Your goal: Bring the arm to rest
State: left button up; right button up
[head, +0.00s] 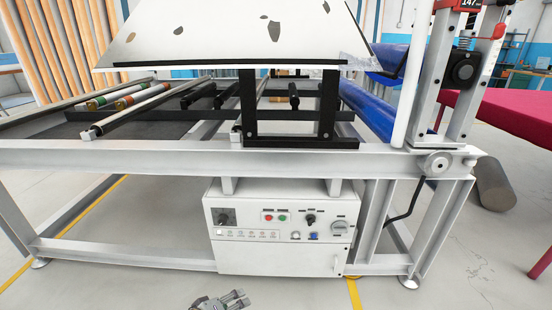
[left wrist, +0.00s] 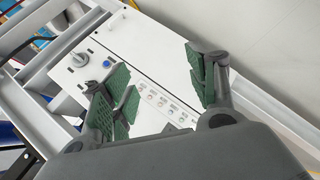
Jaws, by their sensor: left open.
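My left gripper (head: 221,300) shows at the bottom edge of the head view, below and in front of the white control box (head: 283,258). In the left wrist view my left gripper (left wrist: 157,85) is open, with its green-padded fingers spread apart and nothing between them. The control box (left wrist: 135,55) lies beyond the fingers there, with its knob, blue button and row of small buttons in sight. The rest of the left arm is out of the head view. My right gripper is in neither view.
A grey metal frame (head: 100,158) carries rollers and a tilted white panel (head: 215,40). Blue rolls (head: 372,108) lie behind it. The floor in front of the box looks clear.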

pick_arm(q)
jog(key=s+a+m+g+y+p, duration=0.1)
jog(key=s+a+m+g+y, duration=0.3)
jog(key=s+a+m, duration=0.4)
jog(key=s+a+y, duration=0.1)
jog(key=s, duration=0.2)
jog(key=shift+s+a+f+g+y, duration=0.15)
jog(key=shift+s+a+g+y, duration=0.15)
jog(key=shift+a, duration=0.1)
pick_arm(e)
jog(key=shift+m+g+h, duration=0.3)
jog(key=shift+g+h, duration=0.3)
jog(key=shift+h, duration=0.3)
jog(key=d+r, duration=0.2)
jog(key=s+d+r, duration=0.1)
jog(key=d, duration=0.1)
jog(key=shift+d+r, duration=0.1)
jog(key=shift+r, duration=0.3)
pick_arm(q)
jog(key=shift+w+f+p, duration=0.15)
jog(key=shift+p, duration=0.5)
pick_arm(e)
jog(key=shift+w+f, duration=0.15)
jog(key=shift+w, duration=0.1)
